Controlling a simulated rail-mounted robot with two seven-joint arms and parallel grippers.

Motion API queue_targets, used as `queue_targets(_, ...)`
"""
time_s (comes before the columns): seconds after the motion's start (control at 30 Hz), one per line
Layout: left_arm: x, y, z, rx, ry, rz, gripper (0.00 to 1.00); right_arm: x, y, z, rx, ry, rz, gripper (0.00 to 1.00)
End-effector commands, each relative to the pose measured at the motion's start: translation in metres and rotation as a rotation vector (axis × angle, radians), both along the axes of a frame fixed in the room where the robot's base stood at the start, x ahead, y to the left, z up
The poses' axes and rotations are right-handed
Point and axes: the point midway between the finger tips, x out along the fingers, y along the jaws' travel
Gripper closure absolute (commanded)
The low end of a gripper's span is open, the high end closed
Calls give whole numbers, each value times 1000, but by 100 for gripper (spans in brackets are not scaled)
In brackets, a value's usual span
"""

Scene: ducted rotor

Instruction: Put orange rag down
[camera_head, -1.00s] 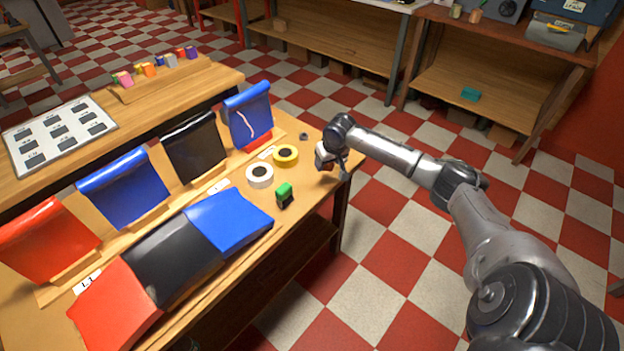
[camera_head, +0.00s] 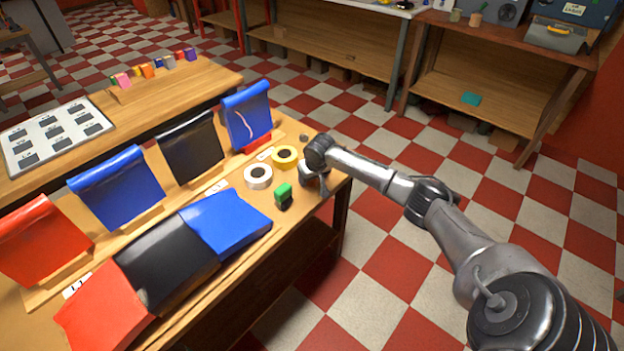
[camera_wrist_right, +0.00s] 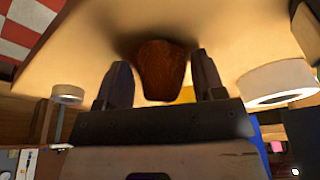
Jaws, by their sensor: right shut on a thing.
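The orange rag (camera_wrist_right: 162,75) shows as a dark brownish-orange lump between the two fingers of my right gripper (camera_wrist_right: 160,58) in the right wrist view. The right gripper is shut on it. In the head view my right gripper (camera_head: 320,190) is low over the right end of the wooden workbench (camera_head: 304,219), and the rag is hidden there by the gripper and wrist. The wrist view shows the pale wood surface close behind the rag; I cannot tell whether the rag touches it. My left gripper is not in view.
A green-topped block (camera_head: 283,194), a white tape roll (camera_head: 258,176) and a yellow tape roll (camera_head: 285,156) stand left of the gripper. A small dark ring (camera_head: 304,138) lies behind it. Red, black and blue sheets (camera_head: 228,222) cover the bench's left.

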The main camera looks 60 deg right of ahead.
Motion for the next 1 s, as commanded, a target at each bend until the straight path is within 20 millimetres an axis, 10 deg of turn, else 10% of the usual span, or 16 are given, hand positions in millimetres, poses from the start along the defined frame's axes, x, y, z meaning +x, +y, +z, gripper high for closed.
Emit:
queue_targets(0.33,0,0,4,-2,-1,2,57,0,0,-2,1,-1,0,59)
queue_targets(0.37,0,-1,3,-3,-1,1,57,0,0,-2,0,-1,0,34)
queue_targets(0.6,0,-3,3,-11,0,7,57,0,0,-2,0,0,0,12)
queue_targets(1.0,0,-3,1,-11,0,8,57,0,-1,0,-1,-1,0,12)
